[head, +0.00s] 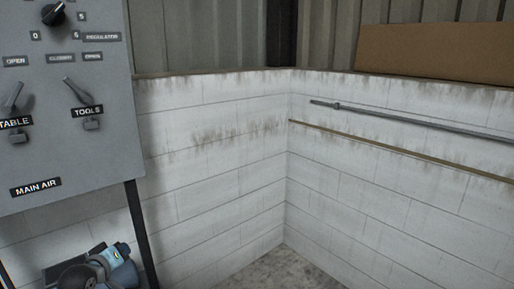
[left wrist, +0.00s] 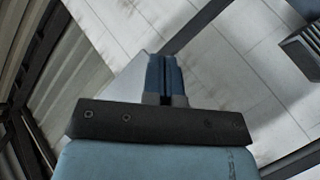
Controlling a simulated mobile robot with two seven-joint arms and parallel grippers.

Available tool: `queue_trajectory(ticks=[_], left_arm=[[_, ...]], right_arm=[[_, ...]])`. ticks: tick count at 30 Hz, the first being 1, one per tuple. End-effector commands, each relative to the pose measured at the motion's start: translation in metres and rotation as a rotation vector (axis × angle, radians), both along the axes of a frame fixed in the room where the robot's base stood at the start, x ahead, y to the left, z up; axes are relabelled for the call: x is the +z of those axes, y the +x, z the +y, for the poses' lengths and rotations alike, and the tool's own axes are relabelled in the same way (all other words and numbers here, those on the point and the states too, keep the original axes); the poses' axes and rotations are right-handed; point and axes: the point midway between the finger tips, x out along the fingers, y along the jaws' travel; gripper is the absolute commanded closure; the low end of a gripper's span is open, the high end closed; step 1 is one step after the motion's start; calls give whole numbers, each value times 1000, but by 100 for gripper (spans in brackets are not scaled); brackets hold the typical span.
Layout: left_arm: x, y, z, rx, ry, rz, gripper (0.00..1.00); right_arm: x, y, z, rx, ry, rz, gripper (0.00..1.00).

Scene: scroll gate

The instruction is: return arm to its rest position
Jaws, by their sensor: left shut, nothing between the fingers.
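My left gripper (head: 100,268) shows at the bottom left of the head view, a blue and dark grey shape below the grey control panel (head: 80,155). Its fingertips are hard to make out there. In the left wrist view the blue fingers (left wrist: 165,78) are together, shut and empty, in front of a black bar and light blue hand body. The panel carries a black knob, two levers labelled TABLE and TOOLS, and a MAIN AIR label. The gripper appears apart from the levers. My right gripper is not in view.
A dark post (head: 142,235) stands below the panel's right edge. White block walls (head: 220,150) meet in a corner, with a grey pipe (head: 420,122) and a thin brown pipe (head: 400,148) along the right one. A brown board (head: 440,52) rests on top. Concrete floor (head: 285,268) shows clear.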

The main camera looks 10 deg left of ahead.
Motion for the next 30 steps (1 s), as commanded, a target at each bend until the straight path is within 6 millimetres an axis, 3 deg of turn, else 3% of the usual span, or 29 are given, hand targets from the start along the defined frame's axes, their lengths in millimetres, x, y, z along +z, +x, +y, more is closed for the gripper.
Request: queue_trajectory(ticks=[1, 6, 12, 18, 21, 30], left_arm=[[-35, -18, -23, -39, 55, 40, 100], [-122, -84, -95, -185, 249, 125, 100], [-195, -183, -181, -376, 443, 185, 100], [-226, -265, -244, -522, 571, 196, 100], [-230, -285, -260, -558, 602, 194, 100], [-232, -294, -267, -576, 620, 190, 100]], right_arm=[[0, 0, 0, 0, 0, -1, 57], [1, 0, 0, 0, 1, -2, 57], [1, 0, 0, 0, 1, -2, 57], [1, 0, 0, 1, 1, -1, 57], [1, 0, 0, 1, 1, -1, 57], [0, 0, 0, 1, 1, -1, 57]])
